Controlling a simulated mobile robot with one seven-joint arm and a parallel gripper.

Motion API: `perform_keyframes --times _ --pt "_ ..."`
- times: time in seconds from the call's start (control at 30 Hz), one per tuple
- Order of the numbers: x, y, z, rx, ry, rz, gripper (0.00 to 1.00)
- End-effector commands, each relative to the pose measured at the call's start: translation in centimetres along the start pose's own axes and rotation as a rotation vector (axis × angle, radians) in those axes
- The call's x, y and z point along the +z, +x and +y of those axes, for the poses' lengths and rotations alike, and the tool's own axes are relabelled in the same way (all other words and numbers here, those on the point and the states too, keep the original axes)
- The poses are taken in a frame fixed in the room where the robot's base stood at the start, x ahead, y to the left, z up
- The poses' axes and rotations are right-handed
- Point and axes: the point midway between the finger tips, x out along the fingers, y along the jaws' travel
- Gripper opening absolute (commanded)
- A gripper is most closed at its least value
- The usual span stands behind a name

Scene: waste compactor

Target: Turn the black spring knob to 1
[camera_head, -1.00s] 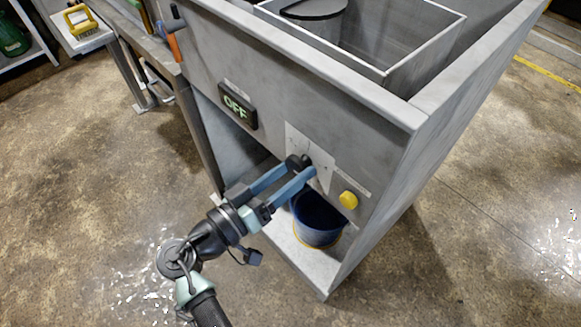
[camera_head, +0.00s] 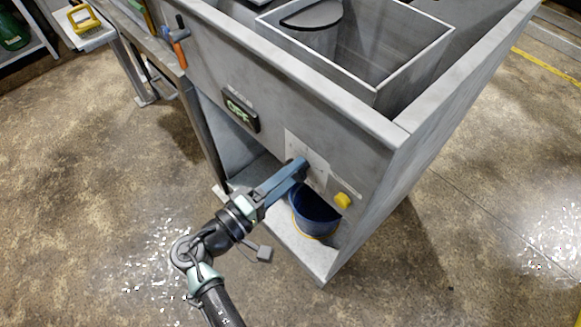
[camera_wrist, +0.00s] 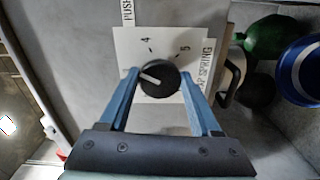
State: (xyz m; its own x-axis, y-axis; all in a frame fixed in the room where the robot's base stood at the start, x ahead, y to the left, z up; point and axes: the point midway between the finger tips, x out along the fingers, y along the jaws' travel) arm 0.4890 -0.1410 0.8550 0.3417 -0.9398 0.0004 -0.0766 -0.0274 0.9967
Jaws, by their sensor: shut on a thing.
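The black knob (camera_wrist: 159,78) is round, with a white pointer line on its face. It sits on a white plate (camera_wrist: 128,50) on the grey machine front. In the wrist view the pointer is directed left and slightly up, away from the printed 4 and 5; the other marks are hidden or unreadable. My gripper (camera_wrist: 160,75) has its blue fingers on either side of the knob and is shut on it. In the head view my gripper (camera_head: 300,167) reaches the white plate (camera_head: 316,172) and hides the knob.
A yellow button (camera_head: 342,201) is right of the plate. A display panel (camera_head: 240,110) with green characters is to its left. A blue bucket (camera_head: 314,214) stands below, in the machine's opening. An orange-handled lever (camera_head: 180,35) is at the upper left.

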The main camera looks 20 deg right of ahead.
Motion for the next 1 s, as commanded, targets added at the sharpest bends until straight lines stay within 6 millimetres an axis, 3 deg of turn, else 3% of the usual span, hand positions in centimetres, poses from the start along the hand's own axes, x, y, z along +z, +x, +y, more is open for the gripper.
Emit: perform_keyframes --times 1.0 --pt "-0.06 -0.02 0.46 -0.002 -0.970 -0.001 0.09"
